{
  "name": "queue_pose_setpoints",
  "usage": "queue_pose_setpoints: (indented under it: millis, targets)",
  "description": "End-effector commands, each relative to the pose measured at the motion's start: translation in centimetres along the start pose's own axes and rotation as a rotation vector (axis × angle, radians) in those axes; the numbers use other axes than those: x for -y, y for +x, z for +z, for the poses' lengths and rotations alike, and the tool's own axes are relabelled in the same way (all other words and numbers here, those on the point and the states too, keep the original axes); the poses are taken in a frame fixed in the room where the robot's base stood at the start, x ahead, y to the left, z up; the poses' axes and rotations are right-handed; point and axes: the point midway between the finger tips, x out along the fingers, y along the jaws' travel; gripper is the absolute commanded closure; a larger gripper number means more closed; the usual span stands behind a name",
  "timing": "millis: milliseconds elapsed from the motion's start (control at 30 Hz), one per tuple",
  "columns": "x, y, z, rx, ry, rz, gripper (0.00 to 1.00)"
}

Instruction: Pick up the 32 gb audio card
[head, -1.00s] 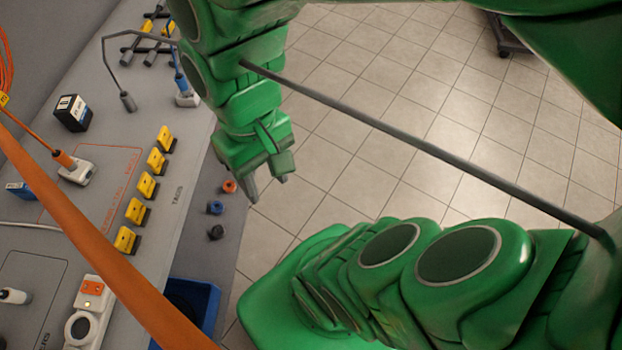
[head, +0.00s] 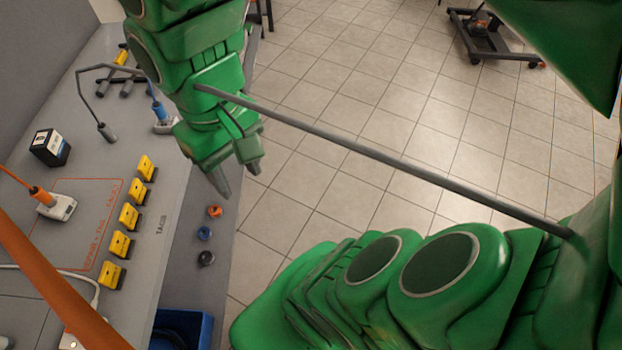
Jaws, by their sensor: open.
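I cannot make out any object that reads as the 32 gb audio card. A small dark box with a white label (head: 50,148) stands at the left of the grey bench, its lettering too small to read. My gripper (head: 238,177) points down beside the bench's right edge, with its fingers apart and nothing between them. It is to the right of the yellow tags (head: 129,217).
The grey bench (head: 180,180) carries a white connector block with an orange plug (head: 58,207) and a bent grey rod lamp (head: 105,132). Orange, blue and dark knobs (head: 205,233) line its front. A blue bin (head: 185,325) sits below.

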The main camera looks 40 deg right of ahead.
Motion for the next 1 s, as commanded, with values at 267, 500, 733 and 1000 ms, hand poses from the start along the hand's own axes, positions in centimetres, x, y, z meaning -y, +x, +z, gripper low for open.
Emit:
queue_pose_setpoints:
  millis: [267, 500, 733, 1000]
  targets:
    - [-1.8, -0.5, -4.6, -0.1, -0.014, 0.09, 0.53]
    - [-0.7, -0.8, -11.4, -0.234, -0.116, 0.111, 0.53]
    - [3.5, -1.3, -21.2, -0.441, -0.275, 0.098, 0.53]
    - [11.6, -2.0, -31.0, -0.688, -0.46, 0.016, 0.53]
